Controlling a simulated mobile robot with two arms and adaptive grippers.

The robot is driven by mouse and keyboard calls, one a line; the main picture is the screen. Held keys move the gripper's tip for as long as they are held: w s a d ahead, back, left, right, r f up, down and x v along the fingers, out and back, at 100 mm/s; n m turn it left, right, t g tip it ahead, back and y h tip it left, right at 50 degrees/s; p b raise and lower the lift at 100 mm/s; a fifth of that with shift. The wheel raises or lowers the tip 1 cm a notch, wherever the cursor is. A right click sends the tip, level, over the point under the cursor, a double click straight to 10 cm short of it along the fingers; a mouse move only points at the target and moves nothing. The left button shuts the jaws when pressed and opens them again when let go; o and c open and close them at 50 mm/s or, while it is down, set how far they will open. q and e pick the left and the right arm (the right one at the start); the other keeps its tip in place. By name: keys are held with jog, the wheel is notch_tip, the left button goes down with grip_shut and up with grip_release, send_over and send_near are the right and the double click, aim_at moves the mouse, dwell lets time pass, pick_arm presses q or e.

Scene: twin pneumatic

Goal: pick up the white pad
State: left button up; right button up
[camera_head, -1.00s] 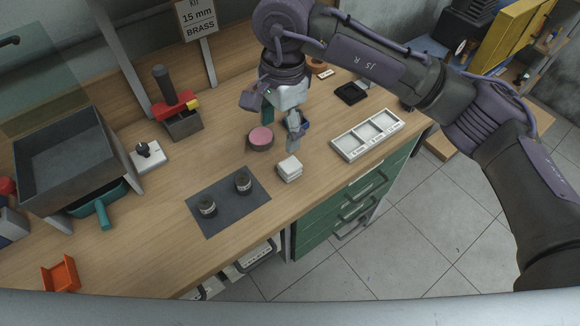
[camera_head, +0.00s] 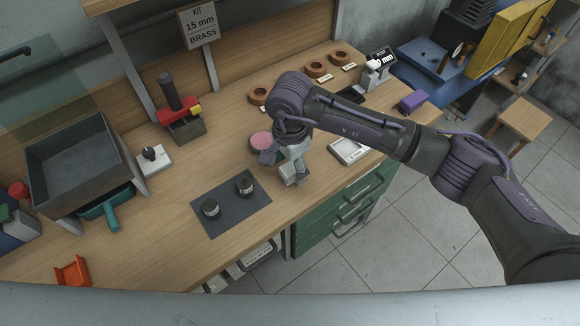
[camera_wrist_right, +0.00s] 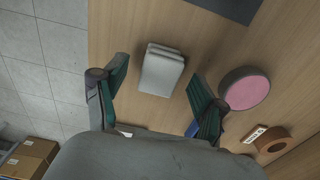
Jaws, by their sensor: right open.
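The white pad (camera_wrist_right: 161,70) lies on the wooden bench and looks like a small stack of white slabs in the right wrist view. In the head view my right gripper covers most or all of it. My right gripper (camera_head: 296,178) is open and points down above the pad. In the wrist view its two green-lined fingers (camera_wrist_right: 159,82) stand on either side of the pad, apart from it, with nothing between them held. My left gripper is not in view.
A round pink-topped pad (camera_wrist_right: 247,92) stands close beside the right finger. A dark mat (camera_head: 229,208) with two small cylinders lies to the left. A white compartment tray (camera_head: 346,151) is partly behind my arm. The bench's front edge is near.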

jog(key=shift+f, duration=0.55)
jog(key=c, duration=1.2)
jog(key=shift+r, duration=0.1)
jog(key=shift+r+b, duration=0.3)
jog(key=shift+r, duration=0.2)
notch_tip(320, 180, up, 3)
jog(key=shift+f+b, duration=0.1)
jog(key=shift+b, duration=0.55)
jog(key=s+d+r+b, duration=0.1)
jog(key=d+r, duration=0.1)
jog(key=d, duration=0.1)
jog(key=s+d+r+b, duration=0.1)
jog(key=s+d+r, duration=0.1)
jog(key=d, duration=0.2)
jog(key=s+d+r, duration=0.1)
jog(key=d+r, duration=0.2)
jog(key=shift+s+d+b, duration=0.2)
jog(key=shift+d+b, duration=0.2)
